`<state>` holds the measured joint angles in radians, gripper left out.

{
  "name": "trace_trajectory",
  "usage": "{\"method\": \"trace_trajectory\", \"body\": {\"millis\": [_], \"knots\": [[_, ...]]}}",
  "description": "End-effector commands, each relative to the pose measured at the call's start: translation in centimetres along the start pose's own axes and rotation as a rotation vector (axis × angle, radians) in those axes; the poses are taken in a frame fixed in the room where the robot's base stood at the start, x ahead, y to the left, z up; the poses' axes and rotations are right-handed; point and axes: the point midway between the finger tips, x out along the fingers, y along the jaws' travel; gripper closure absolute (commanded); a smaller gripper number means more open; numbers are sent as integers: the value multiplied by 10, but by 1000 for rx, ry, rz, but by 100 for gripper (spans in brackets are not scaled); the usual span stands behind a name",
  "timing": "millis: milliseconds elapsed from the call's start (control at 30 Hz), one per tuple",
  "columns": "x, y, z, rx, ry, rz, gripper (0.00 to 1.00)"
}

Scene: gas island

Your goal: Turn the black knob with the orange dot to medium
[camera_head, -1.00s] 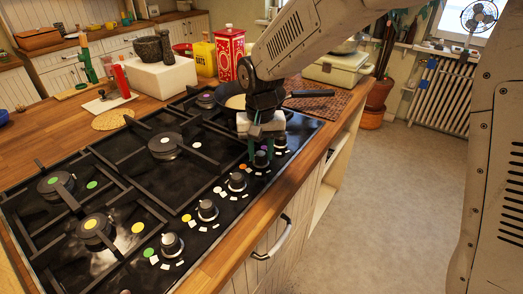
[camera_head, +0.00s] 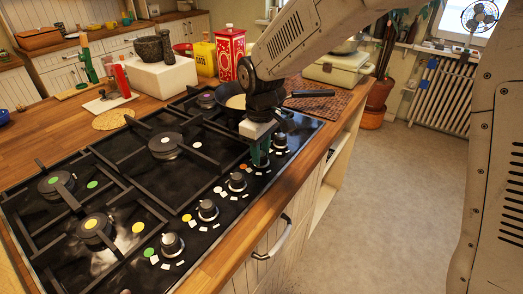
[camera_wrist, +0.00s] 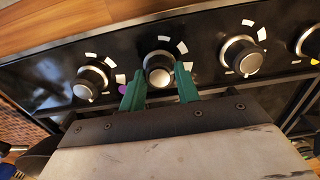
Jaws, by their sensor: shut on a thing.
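The black knob with a silver rim (camera_wrist: 158,62) sits between the green fingers of my gripper (camera_wrist: 160,82) in the wrist view. My gripper (camera_head: 261,158) is shut on this knob at the front row of the cooktop in the head view. The orange dot (camera_head: 243,167) lies just left of the fingers in the head view and is hidden in the wrist view. White marks of growing size fan around the knob on its far side in the wrist view. The fingers cover much of the knob in the head view.
A neighbouring knob (camera_head: 280,143) stands close behind the gripper, and another knob (camera_head: 237,181) stands in front. A pan (camera_head: 236,103) sits on the far burner. A red tin (camera_head: 230,54) and yellow bottle (camera_head: 203,56) stand behind the cooktop.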

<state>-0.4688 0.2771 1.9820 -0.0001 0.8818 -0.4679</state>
Motion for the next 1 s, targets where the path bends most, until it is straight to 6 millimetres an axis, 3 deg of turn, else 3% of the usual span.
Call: {"method": "trace_trajectory", "body": {"millis": [400,900,933,1000], "knots": [[1,-2,1,-167,-4,-3,91],[1,-2,1,-185,-4,-4,91],[1,-2,1,-185,-4,-4,65],[1,-2,1,-184,-4,-4,46]]}}
